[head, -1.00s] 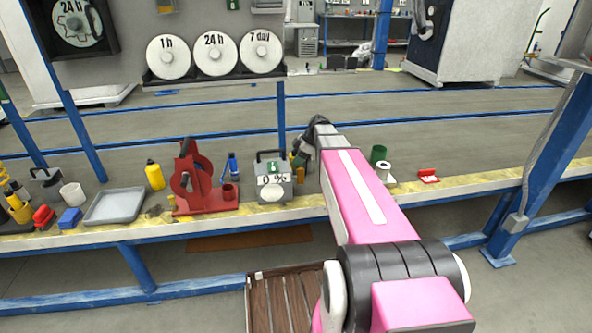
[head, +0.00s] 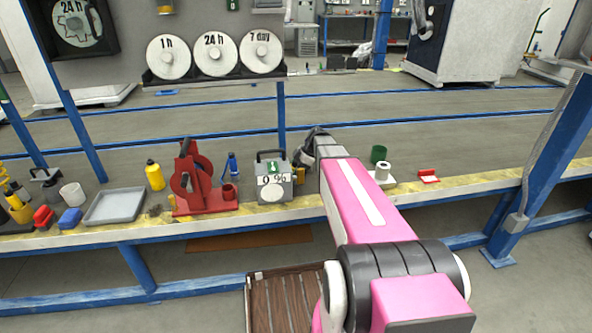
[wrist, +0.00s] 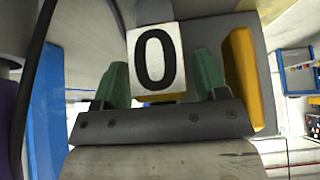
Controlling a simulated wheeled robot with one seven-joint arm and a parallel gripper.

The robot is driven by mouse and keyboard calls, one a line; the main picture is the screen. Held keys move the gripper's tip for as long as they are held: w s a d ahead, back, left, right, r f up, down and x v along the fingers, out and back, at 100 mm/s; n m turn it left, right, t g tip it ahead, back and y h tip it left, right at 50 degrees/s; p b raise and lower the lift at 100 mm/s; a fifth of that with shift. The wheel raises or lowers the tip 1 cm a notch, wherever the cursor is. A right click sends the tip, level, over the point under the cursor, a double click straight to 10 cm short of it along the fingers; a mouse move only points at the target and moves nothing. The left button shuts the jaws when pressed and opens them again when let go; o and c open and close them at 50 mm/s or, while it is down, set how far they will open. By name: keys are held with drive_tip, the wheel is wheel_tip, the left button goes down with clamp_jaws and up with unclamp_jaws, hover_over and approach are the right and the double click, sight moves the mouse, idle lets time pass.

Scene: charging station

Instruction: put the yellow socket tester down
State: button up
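A small yellow block, which I take to be the yellow socket tester (head: 299,174), stands on the bench just right of the grey box. A yellow slab (wrist: 243,75) also shows in the wrist view, to the right of the right fingertip; I cannot tell for sure that it is the same thing. My gripper (wrist: 162,82) has its two green fingers apart, with a white card reading 0 (wrist: 157,57) seen between them. I see gaps beside the card, and no clear grip on it. In the head view my arm hides most of the gripper, right of the box.
The grey box (head: 273,193) with a handle and 0 % labels stands left of my arm. A red stand (head: 205,195), a yellow bottle (head: 155,175) and a grey tray (head: 115,206) lie further left.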

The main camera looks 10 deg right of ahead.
drive_tip(key=shift+r, duration=0.1)
drive_tip(key=v, duration=1.2)
